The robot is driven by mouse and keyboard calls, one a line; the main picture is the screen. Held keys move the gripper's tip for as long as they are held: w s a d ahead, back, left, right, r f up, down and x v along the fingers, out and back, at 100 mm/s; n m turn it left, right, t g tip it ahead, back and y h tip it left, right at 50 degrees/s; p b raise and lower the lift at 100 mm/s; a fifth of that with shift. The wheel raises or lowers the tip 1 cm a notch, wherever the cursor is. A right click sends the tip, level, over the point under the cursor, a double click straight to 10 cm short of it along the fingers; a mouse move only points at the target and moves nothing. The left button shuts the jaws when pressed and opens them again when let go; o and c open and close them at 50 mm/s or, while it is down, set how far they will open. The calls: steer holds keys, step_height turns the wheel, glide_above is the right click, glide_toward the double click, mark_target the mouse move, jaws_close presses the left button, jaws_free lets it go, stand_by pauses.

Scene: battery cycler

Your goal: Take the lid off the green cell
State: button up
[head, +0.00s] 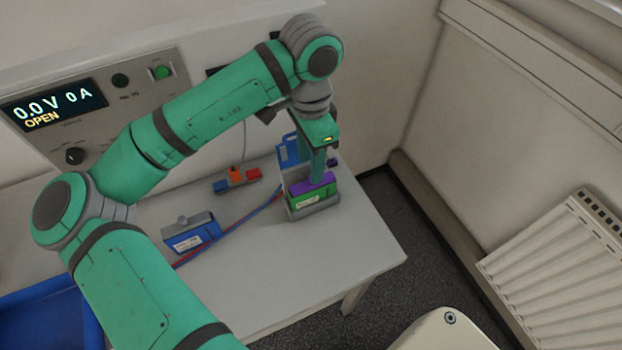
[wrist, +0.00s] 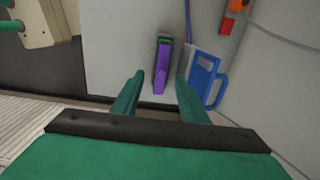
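The green cell (head: 306,197) stands upright in a grey base (head: 315,209) near the right end of the bench. A purple lid (head: 308,186) sits on its top. In the wrist view the purple lid (wrist: 162,66) shows beyond and between my fingertips, with a little green beside it. My gripper (head: 318,166) is above the cell, pointing down. In the wrist view its two fingers are apart with nothing between them. The near finger hides part of the lid in the head view, and I cannot tell how close the fingertips are to it.
A blue piece with a handle (wrist: 203,80) stands close beside the green cell. The bench front right (head: 350,250) is clear. The panel display (head: 52,106) reads OPEN.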

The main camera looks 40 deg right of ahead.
mark_target(296, 189)
steer(key=shift+w+d+f, duration=0.1)
steer(key=shift+f, duration=1.55)
steer(key=shift+w+f, duration=0.1)
steer(key=shift+f, duration=1.55)
steer(key=shift+c, duration=0.4)
jaws_close()
